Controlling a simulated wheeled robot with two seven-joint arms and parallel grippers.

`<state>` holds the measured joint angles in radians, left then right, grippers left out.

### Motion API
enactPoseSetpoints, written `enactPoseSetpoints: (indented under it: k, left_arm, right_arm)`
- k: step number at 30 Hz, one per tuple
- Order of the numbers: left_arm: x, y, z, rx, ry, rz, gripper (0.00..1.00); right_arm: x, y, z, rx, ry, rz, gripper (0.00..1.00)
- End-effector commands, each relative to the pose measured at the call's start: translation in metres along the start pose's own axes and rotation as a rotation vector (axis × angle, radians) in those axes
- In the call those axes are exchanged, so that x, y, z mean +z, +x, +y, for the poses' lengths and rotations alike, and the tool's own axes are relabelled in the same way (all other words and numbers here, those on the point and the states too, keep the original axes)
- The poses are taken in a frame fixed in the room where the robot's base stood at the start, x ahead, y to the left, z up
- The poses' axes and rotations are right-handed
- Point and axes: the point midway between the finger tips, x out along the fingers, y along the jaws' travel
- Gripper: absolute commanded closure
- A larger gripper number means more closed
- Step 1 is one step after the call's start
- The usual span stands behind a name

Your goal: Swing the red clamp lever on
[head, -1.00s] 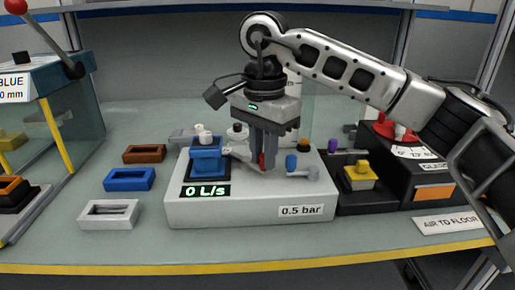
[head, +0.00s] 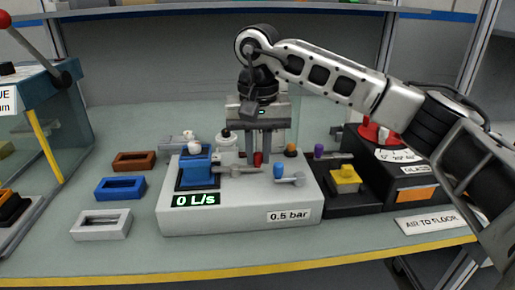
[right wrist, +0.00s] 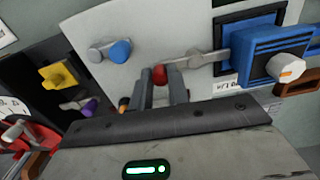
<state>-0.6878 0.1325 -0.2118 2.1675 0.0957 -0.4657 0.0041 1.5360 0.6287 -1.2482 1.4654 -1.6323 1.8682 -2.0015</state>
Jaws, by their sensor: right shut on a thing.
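The red tip of the clamp lever (head: 258,159) shows between the fingers of my right gripper (head: 257,152), which is shut on it. In the right wrist view, the red tip (right wrist: 160,74) lies between the fingertips (right wrist: 163,84). The lever's grey arm (right wrist: 190,60) runs from there towards a blue block (right wrist: 262,45) with a white knob. In the head view the blue block (head: 197,174) stands on the left of the light grey module (head: 240,212), above a "0 L/s" display. The fingers partly hide the lever's end. My left gripper is not in view.
A blue-handled valve (head: 279,171) is on the module right of the lever. A yellow part (head: 345,178) and a red dial (head: 374,131) stand further right. Brown, blue and white frames (head: 101,225) lie on the table at left. A "0.5 bar" label marks the module front.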

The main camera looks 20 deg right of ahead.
Motion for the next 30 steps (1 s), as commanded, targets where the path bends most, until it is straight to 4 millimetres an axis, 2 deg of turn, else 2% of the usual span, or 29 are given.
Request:
enactPoseSetpoints:
  k: [19, 20, 22, 30]
  left_arm:
    - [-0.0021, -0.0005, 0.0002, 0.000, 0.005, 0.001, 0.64]
    - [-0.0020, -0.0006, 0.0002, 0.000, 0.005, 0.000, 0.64]
    - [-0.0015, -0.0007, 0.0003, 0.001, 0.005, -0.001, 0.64]
    - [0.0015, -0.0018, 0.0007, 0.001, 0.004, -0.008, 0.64]
  right_arm:
    - [-0.0032, -0.0010, 0.0001, -0.001, -0.052, 0.003, 1.00]
    - [-0.0032, -0.0010, 0.0001, -0.001, -0.052, 0.003, 0.80]
    - [-0.0031, -0.0010, 0.0001, -0.001, -0.052, 0.003, 0.61]
    - [-0.0028, -0.0007, 0.0000, 0.000, -0.052, 0.002, 0.61]
